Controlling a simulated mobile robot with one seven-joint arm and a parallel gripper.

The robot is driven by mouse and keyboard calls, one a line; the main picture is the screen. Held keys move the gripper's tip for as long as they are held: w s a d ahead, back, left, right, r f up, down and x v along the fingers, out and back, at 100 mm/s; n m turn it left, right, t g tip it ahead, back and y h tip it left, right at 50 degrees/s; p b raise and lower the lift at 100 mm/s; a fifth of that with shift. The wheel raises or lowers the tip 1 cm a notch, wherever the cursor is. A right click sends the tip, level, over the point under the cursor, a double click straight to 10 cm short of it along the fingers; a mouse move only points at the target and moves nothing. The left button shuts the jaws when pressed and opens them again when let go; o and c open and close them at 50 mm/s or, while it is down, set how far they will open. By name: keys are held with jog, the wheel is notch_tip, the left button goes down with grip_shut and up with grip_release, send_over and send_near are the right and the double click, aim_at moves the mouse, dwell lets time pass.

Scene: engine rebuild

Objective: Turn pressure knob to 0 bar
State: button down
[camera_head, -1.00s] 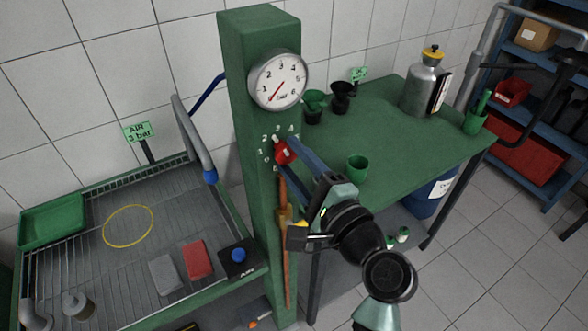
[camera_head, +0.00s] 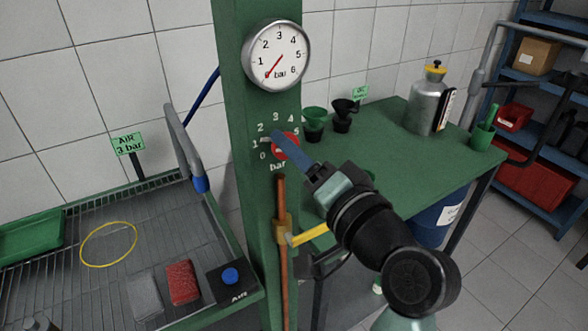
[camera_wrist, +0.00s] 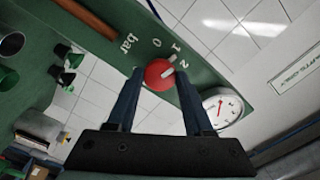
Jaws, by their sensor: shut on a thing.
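The red pressure knob (camera_head: 287,146) is on the front of a green post, inside a printed bar scale. It also shows in the wrist view (camera_wrist: 158,76), between my two blue fingers. My gripper (camera_head: 284,147) is shut on the knob, with one finger on each side of it. In the head view the knob's white pointer (camera_head: 267,140) points left, close to the 1 mark. The fingers and wrist cover part of the knob and scale. The round pressure gauge (camera_head: 276,55) is above the knob, and its red needle points to the lower left, below 1.
A copper pipe (camera_head: 281,262) with a yellow lever (camera_head: 309,234) runs down the post below the knob. At left is a grated bench (camera_head: 60,225) with a red block (camera_head: 183,281). At right is a green table (camera_head: 400,150) with funnels and a metal bottle (camera_head: 429,103).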

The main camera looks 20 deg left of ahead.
jog(key=n+b, duration=1)
jog(key=n, duration=0.1)
jog(key=shift+f, duration=0.1)
jog(key=shift+n, duration=0.3)
dwell(0.3)
jog(key=shift+c, duration=1.5)
grip_release()
jog(key=shift+d, duration=0.1)
jog(key=b+v, duration=0.1)
jog(key=v, duration=1.1)
jog(key=shift+s+d, duration=0.25)
jog(key=shift+s, duration=0.1)
